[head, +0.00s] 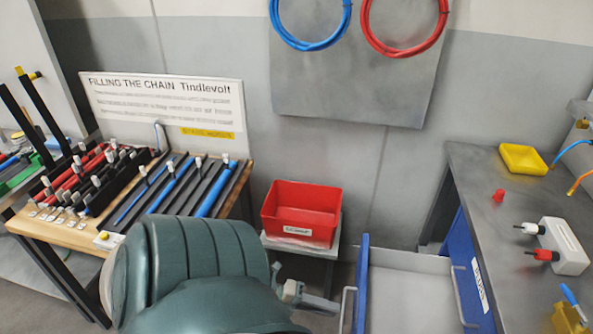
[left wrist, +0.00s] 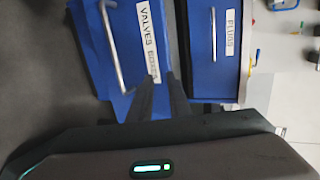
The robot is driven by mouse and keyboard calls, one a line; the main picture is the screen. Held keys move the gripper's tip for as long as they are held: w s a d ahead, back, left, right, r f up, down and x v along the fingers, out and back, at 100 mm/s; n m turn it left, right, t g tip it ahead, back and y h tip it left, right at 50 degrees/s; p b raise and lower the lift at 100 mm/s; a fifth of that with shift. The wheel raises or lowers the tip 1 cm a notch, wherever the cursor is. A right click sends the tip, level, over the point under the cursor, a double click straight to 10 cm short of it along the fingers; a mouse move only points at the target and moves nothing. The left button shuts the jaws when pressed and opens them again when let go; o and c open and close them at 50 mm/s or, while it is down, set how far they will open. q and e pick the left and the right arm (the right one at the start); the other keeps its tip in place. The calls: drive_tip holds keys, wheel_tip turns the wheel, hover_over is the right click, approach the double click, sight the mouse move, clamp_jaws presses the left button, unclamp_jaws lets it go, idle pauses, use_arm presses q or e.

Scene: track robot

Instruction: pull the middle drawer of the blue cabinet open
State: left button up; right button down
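The blue cabinet (head: 459,246) stands under the grey worktop at the right. Its middle drawer (head: 408,265) is pulled out, and its pale interior looks empty. The drawer's blue front (head: 362,285) carries a metal bar handle (head: 347,308). In the left wrist view the middle drawer's front (left wrist: 122,20), labelled like "VALVES", stands ahead of the upper drawer (left wrist: 208,70). My left gripper (head: 322,302) is just left of the handle in the head view. Its dark fingers (left wrist: 160,78) look parted, with the handle (left wrist: 110,48) beside them, not between them. My right gripper is not clearly seen.
A red bin (head: 302,205) sits on a small stand left of the drawer. The worktop (head: 480,190) holds a yellow tray (head: 523,159) and a white block (head: 563,246). A wooden table (head: 72,226) with racks and a sign (head: 165,108) stands at the left.

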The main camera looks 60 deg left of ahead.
use_arm(q)
drive_tip(key=s+a, duration=0.5)
drive_tip(key=s, duration=0.2)
drive_tip(key=shift+a+r+p, duration=0.3)
drive_tip(key=shift+a+r, duration=0.1)
drive_tip(key=shift+r, duration=0.05)
use_arm(e)
drive_tip(key=shift+w+a+r, duration=0.15)
drive_tip(key=shift+a+r, duration=0.05)
drive_tip(key=shift+r, duration=0.1)
drive_tip(key=shift+r, duration=0.15)
idle(0.4)
use_arm(q)
drive_tip(key=shift+f, duration=0.1)
idle(0.6)
